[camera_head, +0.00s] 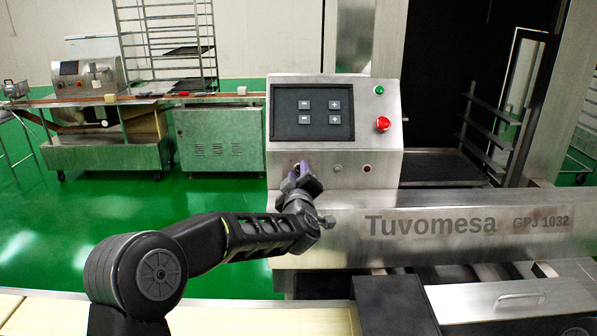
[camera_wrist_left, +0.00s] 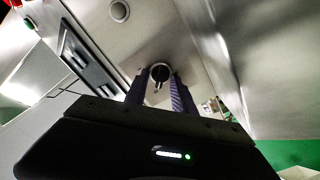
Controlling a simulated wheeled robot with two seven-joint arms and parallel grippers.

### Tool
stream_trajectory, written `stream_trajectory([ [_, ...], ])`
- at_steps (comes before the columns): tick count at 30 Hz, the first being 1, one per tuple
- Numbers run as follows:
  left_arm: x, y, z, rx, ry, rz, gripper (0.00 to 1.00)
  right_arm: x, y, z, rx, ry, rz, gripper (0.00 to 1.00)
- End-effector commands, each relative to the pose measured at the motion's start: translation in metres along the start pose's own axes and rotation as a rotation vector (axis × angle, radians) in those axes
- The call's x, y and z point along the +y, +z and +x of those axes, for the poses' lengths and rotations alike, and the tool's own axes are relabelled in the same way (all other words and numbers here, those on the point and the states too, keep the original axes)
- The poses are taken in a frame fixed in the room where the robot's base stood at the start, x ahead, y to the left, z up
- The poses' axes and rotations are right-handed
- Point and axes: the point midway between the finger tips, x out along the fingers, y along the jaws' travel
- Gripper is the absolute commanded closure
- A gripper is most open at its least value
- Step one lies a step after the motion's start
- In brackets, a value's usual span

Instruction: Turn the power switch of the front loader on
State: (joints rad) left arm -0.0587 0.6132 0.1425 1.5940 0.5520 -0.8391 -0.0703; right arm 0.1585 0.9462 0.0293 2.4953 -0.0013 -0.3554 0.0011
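The front loader (camera_head: 330,215) is a steel machine marked Tuvomesa GPJ 1032, with a sloped control panel (camera_head: 388,92). My left gripper (camera_head: 304,172) is at the lower left of that panel and covers the power switch in the head view. In the left wrist view, the power switch (camera_wrist_left: 159,72) is a round dark knob with a light pointer. The two purple fingers of my left gripper (camera_wrist_left: 159,88) stand apart on either side of it, with narrow gaps showing. Whether either finger touches the knob is unclear. My right gripper is not in view.
Right of my gripper are a small button (camera_head: 337,168) and a red lamp (camera_head: 366,168). Above are a dark display (camera_head: 312,112), a green button (camera_head: 379,90) and a red emergency knob (camera_head: 383,124). A steel ledge (camera_head: 450,224) juts out below right.

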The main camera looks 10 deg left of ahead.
Motion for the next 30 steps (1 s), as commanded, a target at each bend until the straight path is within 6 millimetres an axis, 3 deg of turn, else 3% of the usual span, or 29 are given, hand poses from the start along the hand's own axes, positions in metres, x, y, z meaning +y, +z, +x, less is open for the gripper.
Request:
stream_trajectory([
  [7, -0.0001, 0.0002, 0.0007, 0.000, 0.000, 0.000, 0.69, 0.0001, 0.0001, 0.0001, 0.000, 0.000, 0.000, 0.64],
  [18, 0.0001, 0.0002, 0.0005, 0.000, 0.001, 0.000, 0.99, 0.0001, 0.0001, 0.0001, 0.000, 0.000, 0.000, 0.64],
  [30, 0.0000, 0.0002, 0.0004, 0.000, 0.000, 0.000, 1.00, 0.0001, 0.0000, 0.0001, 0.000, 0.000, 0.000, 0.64],
])
